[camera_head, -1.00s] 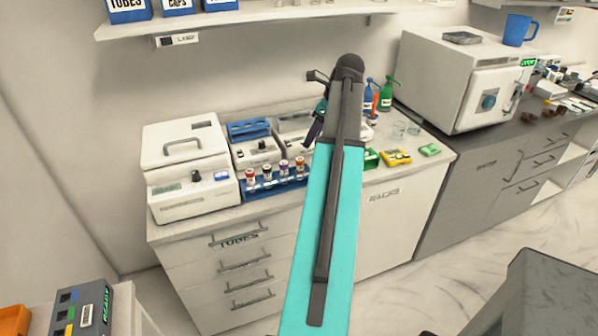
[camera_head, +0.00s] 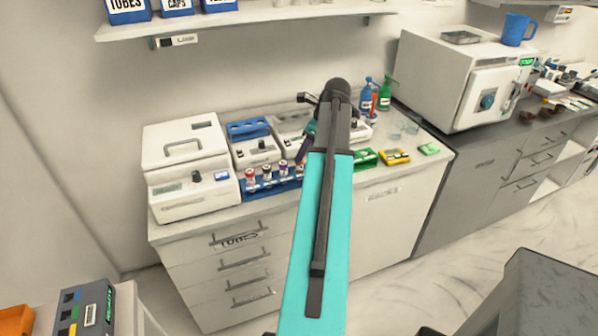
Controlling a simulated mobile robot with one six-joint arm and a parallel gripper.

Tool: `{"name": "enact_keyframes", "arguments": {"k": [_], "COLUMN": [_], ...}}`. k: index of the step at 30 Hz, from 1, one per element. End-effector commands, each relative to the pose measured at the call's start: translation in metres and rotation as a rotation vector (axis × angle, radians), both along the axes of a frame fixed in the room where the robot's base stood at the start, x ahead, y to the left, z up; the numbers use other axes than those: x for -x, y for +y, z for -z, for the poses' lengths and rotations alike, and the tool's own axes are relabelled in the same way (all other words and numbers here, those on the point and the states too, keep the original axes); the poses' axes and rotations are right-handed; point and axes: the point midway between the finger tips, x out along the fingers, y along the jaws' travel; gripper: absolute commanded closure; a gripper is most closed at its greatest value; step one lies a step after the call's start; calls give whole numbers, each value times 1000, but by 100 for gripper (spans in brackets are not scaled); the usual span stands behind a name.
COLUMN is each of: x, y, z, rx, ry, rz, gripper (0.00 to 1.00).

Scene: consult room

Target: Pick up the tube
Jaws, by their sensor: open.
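Several capped tubes stand upright in a blue rack (camera_head: 262,188) on the counter. The leftmost tube (camera_head: 251,177) has a red cap, and others such as the second tube (camera_head: 267,174) stand in a row to its right. Which tube is meant, the picture does not show. My gripper (camera_head: 303,154) is open and points down by the right end of the rack, close to the rightmost tube (camera_head: 299,170). My own arm covers part of the gripper and the counter behind it. I cannot tell whether the gripper touches a tube.
A white lidded machine (camera_head: 187,150) stands left of the rack. Small white devices and a blue tray (camera_head: 248,128) are behind it. Green and yellow boxes (camera_head: 394,157), glass beakers (camera_head: 411,129) and bottles (camera_head: 386,97) are to the right. A shelf (camera_head: 250,22) hangs above.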

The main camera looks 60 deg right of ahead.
Motion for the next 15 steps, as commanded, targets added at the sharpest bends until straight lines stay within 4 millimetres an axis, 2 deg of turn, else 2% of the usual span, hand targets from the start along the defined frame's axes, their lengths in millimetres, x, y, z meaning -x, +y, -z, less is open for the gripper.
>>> {"name": "enact_keyframes", "arguments": {"k": [8, 15], "x": [-2, -10], "y": [2, 6], "z": [4, 20], "rx": [-1, -2], "ry": [0, 1], "rz": [0, -2], "gripper": [54, 54]}}
